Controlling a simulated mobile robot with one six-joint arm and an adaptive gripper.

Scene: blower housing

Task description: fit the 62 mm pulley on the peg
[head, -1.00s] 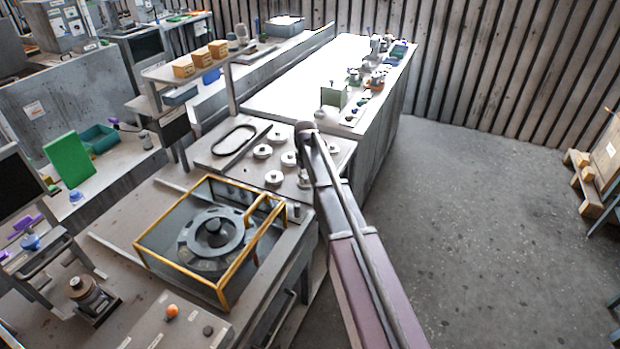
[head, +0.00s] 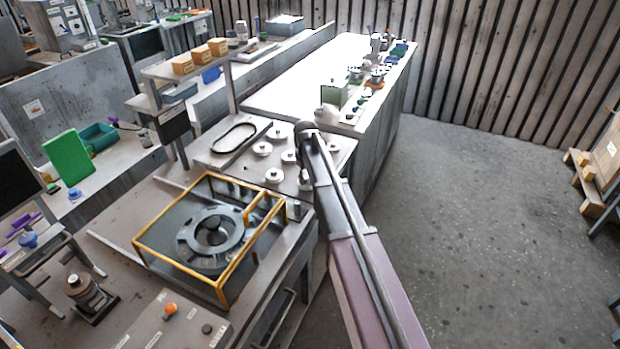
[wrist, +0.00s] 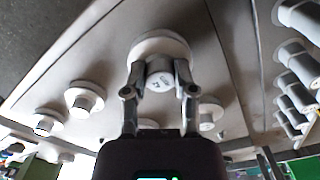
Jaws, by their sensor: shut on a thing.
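A pale pulley with a wide round flange (wrist: 160,42) and a narrower hub is in the wrist view. A small mark on the hub's end is too blurred to read surely. My gripper (wrist: 160,82) is shut on this hub, one finger on each side. I cannot tell whether the flange touches the grey board behind it. In the head view my arm reaches over the right side of the pulley table and mostly hides the gripper. Other pale pulleys (head: 274,176) stand on that table. I cannot identify the peg surely.
A yellow-framed guard (head: 180,280) surrounds a grey blower housing (head: 190,242) in front of the pulley table. A black belt loop (head: 234,138) lies on the table's left. More pulleys (wrist: 82,99) stand left of my gripper in the wrist view. Open floor lies to the right.

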